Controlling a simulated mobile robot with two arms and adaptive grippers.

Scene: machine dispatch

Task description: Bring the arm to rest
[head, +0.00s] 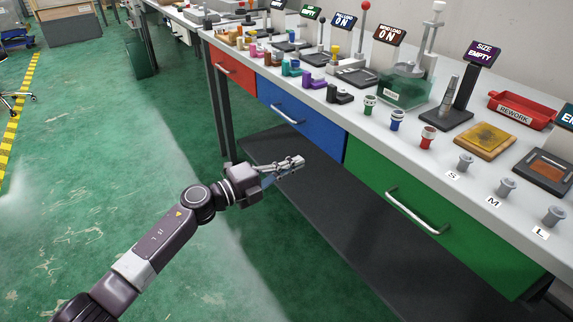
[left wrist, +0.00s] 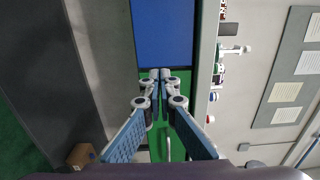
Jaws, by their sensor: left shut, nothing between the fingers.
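My left arm reaches in from the lower left of the head view. Its gripper (head: 292,164) is in front of the workbench, below the tabletop and above the dark lower shelf (head: 335,200). In the left wrist view the two fingers (left wrist: 160,78) meet at the tips, shut and empty. The blue drawer front (left wrist: 165,30) lies beyond the fingertips there, and the blue drawer (head: 300,122) also shows in the head view. My right gripper is in neither view.
The bench carries several small coloured parts, stations with signs, and a red rework tray (head: 522,110). A red drawer (head: 234,76) and a green drawer (head: 430,215) with a protruding handle (head: 415,212) flank the blue one. Green floor (head: 90,210) at left is open.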

